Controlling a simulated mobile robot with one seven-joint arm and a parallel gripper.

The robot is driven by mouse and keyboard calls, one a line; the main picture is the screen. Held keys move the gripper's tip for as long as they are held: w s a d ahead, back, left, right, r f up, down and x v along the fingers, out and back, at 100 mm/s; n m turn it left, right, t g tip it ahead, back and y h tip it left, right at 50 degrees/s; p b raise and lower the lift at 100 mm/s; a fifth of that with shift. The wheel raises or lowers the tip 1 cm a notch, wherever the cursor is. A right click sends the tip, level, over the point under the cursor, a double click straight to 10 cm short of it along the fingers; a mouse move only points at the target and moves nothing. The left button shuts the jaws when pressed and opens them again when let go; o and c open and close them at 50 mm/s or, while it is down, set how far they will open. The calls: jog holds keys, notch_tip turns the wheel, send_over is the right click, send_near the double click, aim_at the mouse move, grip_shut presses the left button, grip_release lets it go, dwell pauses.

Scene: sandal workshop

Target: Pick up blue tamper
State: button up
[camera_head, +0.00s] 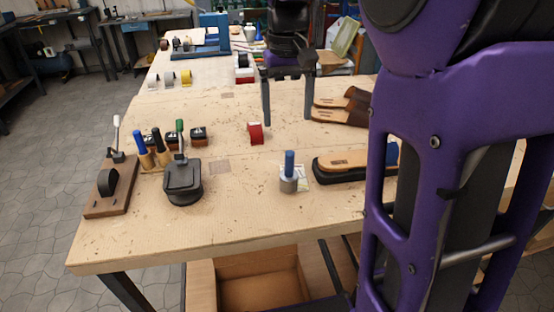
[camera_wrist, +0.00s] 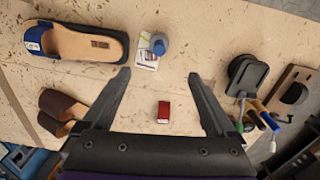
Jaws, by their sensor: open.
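The blue tamper (camera_head: 289,183) stands upright near the front of the table, with a blue handle on a grey metal base. In the wrist view the tamper (camera_wrist: 159,46) is seen from above, beyond the fingertips, beside a small printed card (camera_wrist: 148,57). My gripper (camera_head: 287,120) is open and empty above the table, farther back than the tamper. In the wrist view its two fingers (camera_wrist: 160,75) are spread wide, with nothing between the tips.
A sandal (camera_head: 343,160) lies just right of the tamper. A small red item (camera_head: 256,133) is behind it, and brown sandals (camera_head: 338,117) farther back. A black press-like tool (camera_head: 183,182) and a wooden-based tool (camera_head: 110,188) stand left. Table between is clear.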

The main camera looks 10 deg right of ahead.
send_near(289, 175)
jog(key=f, duration=0.2)
jog(key=w+f, duration=0.1)
jog(key=f, duration=0.2)
jog(key=shift+w+f+b, duration=0.1)
jog(key=shift+w+b, duration=0.1)
jog(key=shift+b, duration=0.1)
jog(key=shift+s+d+f, duration=0.1)
jog(key=shift+f, duration=1.25)
jog(key=shift+s+d+f, duration=0.1)
jog(key=shift+d+f, duration=0.05)
jog(key=shift+f, duration=1.25)
jog(key=c, duration=1.4)
jog(key=shift+r, duration=0.1)
grip_shut()
notch_tip(289, 175, up, 10)
jog(key=shift+p, duration=0.3)
